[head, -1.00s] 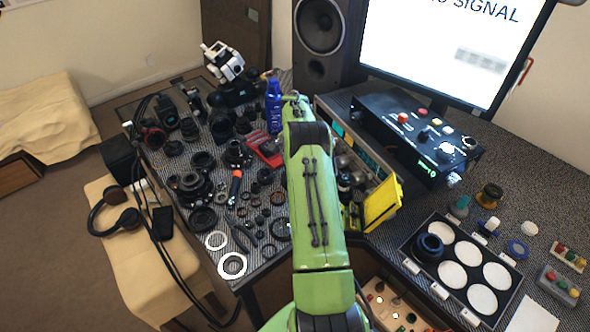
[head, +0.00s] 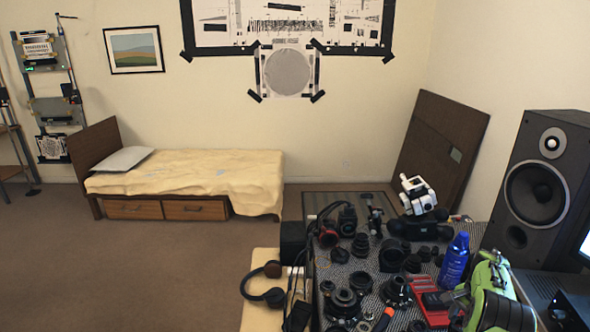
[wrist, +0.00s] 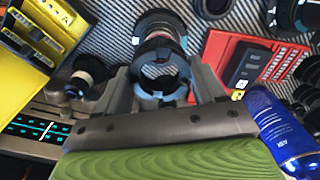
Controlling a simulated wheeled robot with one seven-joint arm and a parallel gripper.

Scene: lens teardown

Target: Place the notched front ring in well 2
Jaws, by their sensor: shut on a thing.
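In the wrist view my gripper (wrist: 164,84) is shut on a dark ring with notches in its rim, the notched front ring (wrist: 173,97). The ring sits between the two fingers, its opening facing the camera. A dark cylindrical part shows just beyond it, and I cannot tell whether they touch. In the head view my green arm is at the lower right corner, and the ring cannot be made out there. Well 2 is in neither current view.
The bench holds many dark lens parts (head: 343,301). A blue spray can (head: 454,262) stands close to my arm and shows at right in the wrist view (wrist: 283,135). A red tray (wrist: 262,65) and yellow box (wrist: 55,22) flank the gripper. A speaker (head: 540,190) stands right.

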